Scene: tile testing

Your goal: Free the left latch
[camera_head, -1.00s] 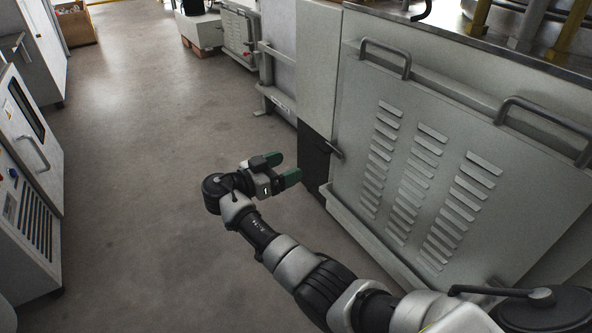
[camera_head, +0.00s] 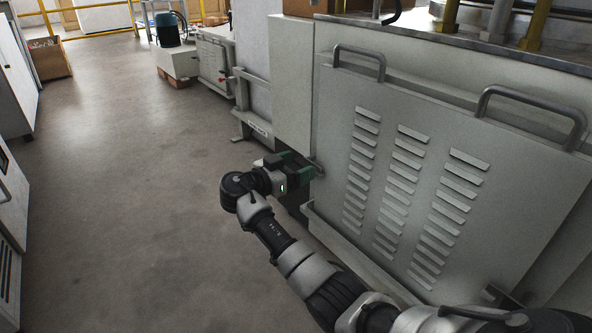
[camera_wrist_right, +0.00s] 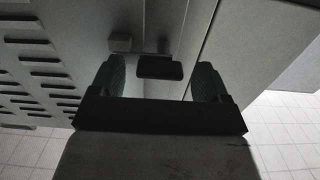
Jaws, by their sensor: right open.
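The louvred grey panel (camera_head: 400,170) of the machine fills the right of the head view. The left latch (camera_head: 318,164) is at its left edge, mostly hidden by my right gripper (camera_head: 304,170). In the right wrist view the latch shows as a dark bar (camera_wrist_right: 160,67), with a small grey block (camera_wrist_right: 120,43) beside it. My right gripper is open, with its green fingers on either side of the bar. I see a gap on each side of the bar in that view; contact cannot be told. My left gripper is not in view.
Two bar handles (camera_head: 357,58) (camera_head: 530,103) stand out from the panel's top. A ledge (camera_head: 355,250) runs along its bottom. A grey machine (camera_head: 212,58) stands farther back. The floor (camera_head: 140,190) to the left is clear.

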